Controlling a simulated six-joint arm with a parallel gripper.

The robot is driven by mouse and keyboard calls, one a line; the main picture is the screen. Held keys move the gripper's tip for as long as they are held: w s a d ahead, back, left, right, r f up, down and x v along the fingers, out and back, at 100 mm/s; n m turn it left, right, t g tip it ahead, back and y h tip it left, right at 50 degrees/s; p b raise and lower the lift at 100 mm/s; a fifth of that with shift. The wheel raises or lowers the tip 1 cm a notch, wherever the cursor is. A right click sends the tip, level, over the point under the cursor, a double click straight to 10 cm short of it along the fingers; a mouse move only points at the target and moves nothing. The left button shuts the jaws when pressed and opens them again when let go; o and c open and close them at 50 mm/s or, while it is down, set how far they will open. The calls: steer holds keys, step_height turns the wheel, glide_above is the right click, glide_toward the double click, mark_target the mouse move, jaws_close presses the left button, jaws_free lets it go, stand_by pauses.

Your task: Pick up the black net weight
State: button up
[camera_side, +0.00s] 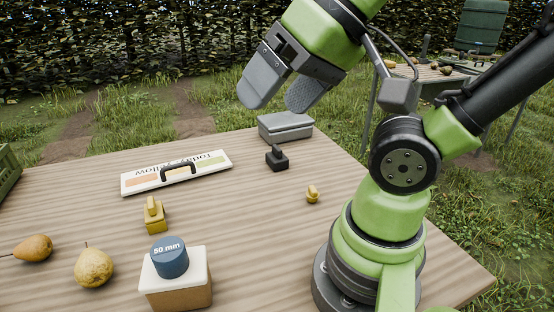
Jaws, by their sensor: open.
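The black net weight (277,160), a small dark block with a knob-like grip on top, stands upright on the wooden table toward the back, just in front of a grey box. My gripper (275,104) is open and empty, with its two grey fingers pointing down. In the picture it hangs above the black weight, clearly apart from it. I cannot tell from this one view how exactly it lines up in depth.
A grey lidded box (285,126) stands behind the weight. A "Today: Yellow" board (203,165) with a handle lies left. A yellow weight (155,221), a small brass piece (313,194), a blue "50 mm" cylinder (171,258) and pears (94,268) are nearer.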

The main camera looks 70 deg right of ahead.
steer(key=w+d+m+h, duration=0.1)
steer(key=w+d+h, duration=0.1)
steer(key=w+d, duration=0.5)
steer(key=m+g+h, duration=0.3)
steer(key=g, duration=0.1)
glide_above(277, 147)
steer(key=s+a, duration=0.2)
steer(key=s, duration=0.1)
steer(key=f, duration=2.1)
steer(key=shift+w+d, duration=0.2)
steer(key=shift+w, duration=0.05)
steer(key=x, duration=0.3)
steer(key=shift+w+f, duration=0.1)
steer(key=shift+f, duration=0.1)
steer(key=shift+x, duration=3.1)
steer(key=shift+w+a, duration=0.1)
steer(key=shift+w, duration=0.1)
steer(key=c, duration=1.2)
